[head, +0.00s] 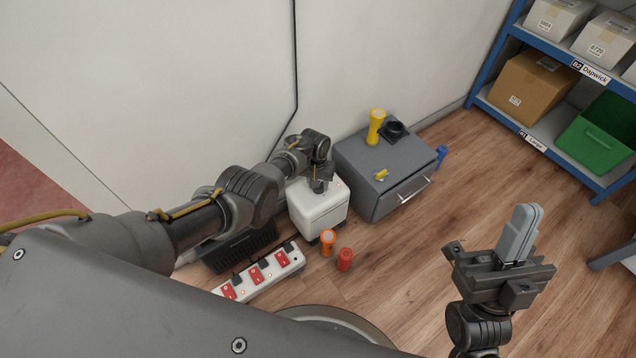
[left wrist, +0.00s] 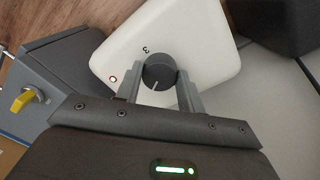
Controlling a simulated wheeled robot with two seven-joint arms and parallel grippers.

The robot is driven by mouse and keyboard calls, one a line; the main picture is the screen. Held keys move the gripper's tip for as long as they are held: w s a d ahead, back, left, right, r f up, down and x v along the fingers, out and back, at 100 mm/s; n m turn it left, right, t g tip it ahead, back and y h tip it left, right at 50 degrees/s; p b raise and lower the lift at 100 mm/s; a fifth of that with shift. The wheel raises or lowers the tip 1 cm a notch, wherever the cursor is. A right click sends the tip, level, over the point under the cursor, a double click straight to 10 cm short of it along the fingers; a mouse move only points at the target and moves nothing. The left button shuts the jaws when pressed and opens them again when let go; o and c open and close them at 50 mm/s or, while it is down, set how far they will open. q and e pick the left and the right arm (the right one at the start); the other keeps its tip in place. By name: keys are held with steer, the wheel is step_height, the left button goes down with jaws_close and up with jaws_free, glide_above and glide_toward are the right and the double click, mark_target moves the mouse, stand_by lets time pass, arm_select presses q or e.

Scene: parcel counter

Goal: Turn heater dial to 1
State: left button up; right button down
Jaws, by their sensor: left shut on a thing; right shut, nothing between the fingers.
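The heater is a white box (head: 318,212) on the floor, with a dark round dial (left wrist: 159,72) on its top. My left gripper (head: 319,186) is over the heater and shut on the dial, one finger on each side in the left wrist view. The dial's pale pointer line faces the bottom of that view, towards my gripper. A digit 3 shows beside the dial; other marks are hidden. My right gripper (head: 518,235) is shut and empty, raised at the right, away from the heater.
A grey drawer cabinet (head: 366,180) stands beside the heater, with a yellow torch (head: 375,127) on top. Orange (head: 328,240) and red (head: 345,260) cylinders and a power strip (head: 262,276) are in front. Blue shelving (head: 560,142) is at right. The middle floor is clear.

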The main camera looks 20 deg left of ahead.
arm_select(q)
steer(key=o, duration=1)
